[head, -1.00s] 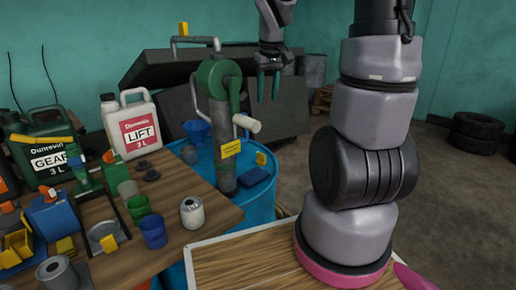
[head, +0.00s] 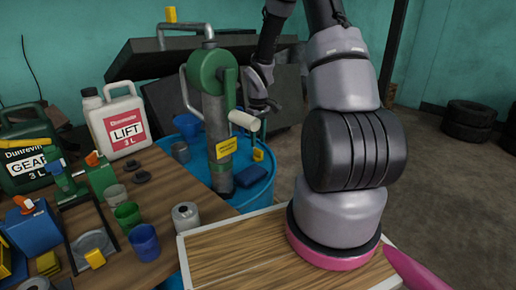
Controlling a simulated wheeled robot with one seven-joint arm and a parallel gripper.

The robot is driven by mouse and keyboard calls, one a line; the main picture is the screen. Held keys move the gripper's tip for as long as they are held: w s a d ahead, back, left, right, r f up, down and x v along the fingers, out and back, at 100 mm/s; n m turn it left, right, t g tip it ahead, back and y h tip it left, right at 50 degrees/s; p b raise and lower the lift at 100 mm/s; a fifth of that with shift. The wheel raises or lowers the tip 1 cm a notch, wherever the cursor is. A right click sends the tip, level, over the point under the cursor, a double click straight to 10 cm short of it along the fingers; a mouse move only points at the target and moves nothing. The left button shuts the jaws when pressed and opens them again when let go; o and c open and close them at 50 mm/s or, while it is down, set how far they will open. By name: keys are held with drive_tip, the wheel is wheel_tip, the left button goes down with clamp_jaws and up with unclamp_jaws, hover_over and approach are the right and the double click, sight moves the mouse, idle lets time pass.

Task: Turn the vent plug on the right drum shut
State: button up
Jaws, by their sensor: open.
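A blue drum (head: 262,192) stands behind the workbench, with a green and grey hand pump (head: 212,110) upright on its top. A small yellow piece (head: 258,154) sits on the drum top, right of the pump; I cannot tell whether it is the vent plug or a tag. A dark blue cloth (head: 249,176) lies on the drum top in front of it. My gripper (head: 264,106) is open and empty, above and behind the yellow piece, close to the pump's pale crank handle (head: 244,121). Its fingers are small and partly hidden here.
The wooden workbench (head: 180,187) at left carries a white LIFT jug (head: 121,122), a green GEAR can (head: 28,158), cups and a metal can (head: 186,216). A blue funnel (head: 188,126) stands left of the pump. A dark open-lidded bin (head: 165,108) is behind.

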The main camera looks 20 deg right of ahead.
sight(258, 149)
drive_tip(key=shift+f, duration=2.2)
clamp_jaws()
